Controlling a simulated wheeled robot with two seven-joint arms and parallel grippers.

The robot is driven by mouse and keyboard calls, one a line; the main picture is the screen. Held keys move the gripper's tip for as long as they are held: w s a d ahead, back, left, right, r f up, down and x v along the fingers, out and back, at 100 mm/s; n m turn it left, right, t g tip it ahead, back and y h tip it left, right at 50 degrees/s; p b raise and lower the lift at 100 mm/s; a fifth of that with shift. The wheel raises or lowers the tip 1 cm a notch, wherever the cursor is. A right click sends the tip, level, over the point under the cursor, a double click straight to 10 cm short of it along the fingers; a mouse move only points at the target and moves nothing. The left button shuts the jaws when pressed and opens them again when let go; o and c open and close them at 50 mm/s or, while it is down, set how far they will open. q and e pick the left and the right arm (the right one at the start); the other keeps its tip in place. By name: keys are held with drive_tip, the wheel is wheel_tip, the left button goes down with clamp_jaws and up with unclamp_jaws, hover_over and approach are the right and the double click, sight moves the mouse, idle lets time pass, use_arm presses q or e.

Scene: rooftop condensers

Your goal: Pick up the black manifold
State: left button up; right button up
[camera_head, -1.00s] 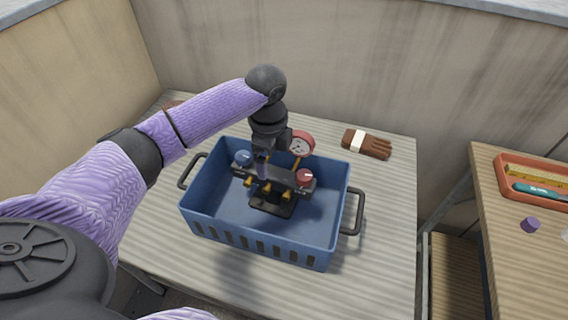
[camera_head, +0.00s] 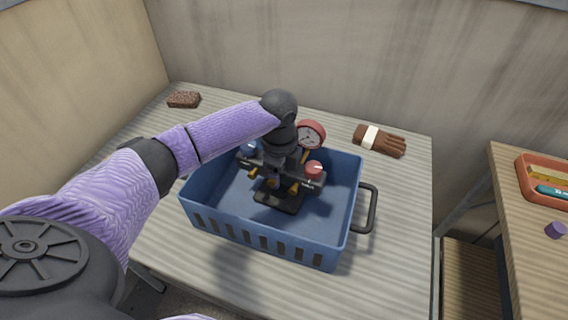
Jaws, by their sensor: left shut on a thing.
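The black manifold (camera_head: 300,181) stands inside the blue basket (camera_head: 260,237) on the table. It has a blue knob on its left, a red knob (camera_head: 314,168) on its right, brass fittings and a red-rimmed gauge (camera_head: 311,134) behind. My left gripper (camera_head: 273,178) reaches down from above and is shut on the middle of the manifold. The arm and wrist hide part of the manifold and most of the fingers. A dark foot shows below it over the basket floor; I cannot tell whether it touches. My right gripper is not in view.
A brown glove (camera_head: 379,140) lies right of the basket, and a reddish-brown block (camera_head: 184,99) lies at the back left. Walls stand behind and at left. A second table at right holds an orange tray (camera_head: 532,191) and a purple piece (camera_head: 556,230).

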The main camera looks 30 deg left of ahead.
use_arm(q)
clamp_jaws()
idle(0.5)
idle(0.4)
